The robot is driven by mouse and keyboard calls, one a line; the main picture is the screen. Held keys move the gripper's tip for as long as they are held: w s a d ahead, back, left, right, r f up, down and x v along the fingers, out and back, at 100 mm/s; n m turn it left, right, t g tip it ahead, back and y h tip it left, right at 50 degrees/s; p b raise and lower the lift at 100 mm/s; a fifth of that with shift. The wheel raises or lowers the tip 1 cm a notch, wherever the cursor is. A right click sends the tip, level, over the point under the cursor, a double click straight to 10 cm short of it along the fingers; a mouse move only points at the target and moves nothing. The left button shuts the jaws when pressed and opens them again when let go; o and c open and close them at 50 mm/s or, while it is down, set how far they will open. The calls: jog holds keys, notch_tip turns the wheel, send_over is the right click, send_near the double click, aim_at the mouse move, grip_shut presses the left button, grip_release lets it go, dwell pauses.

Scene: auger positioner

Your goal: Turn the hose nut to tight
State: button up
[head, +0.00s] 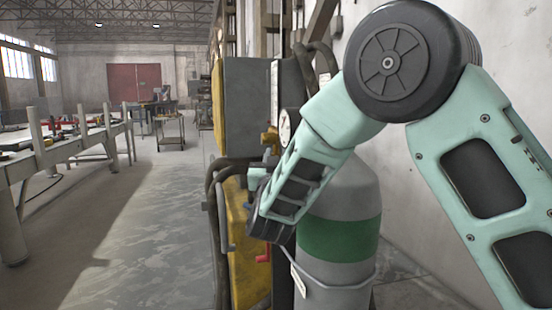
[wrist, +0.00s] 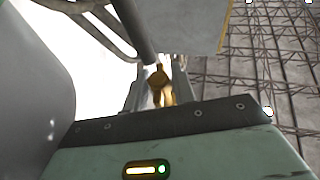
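A brass fitting (wrist: 160,84), which looks like the hose nut, shows in the wrist view at the end of a dark tube. My gripper (wrist: 160,72) points up at it, with a finger on either side. I cannot tell whether the fingers touch it or stand slightly apart. In the head view, brass parts (head: 270,139) show beside a round gauge (head: 285,130) above the gas cylinder (head: 340,212). My gripper (head: 264,160) is just below them, small and partly hidden by my arm. The nut's marking or turn angle is not visible.
A yellow machine (head: 243,255) with a grey box (head: 246,105) stands left of the cylinder, with dark hoses around it. In the wrist view, the cylinder's grey side seems to fill the left. A workbench (head: 50,155) stands far left; the floor (head: 150,220) between is clear.

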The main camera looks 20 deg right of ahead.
jog(key=shift+o, duration=1.1)
jog(key=v, duration=1.7)
jog(key=shift+f, duration=0.2)
jog(key=shift+s, duration=0.1)
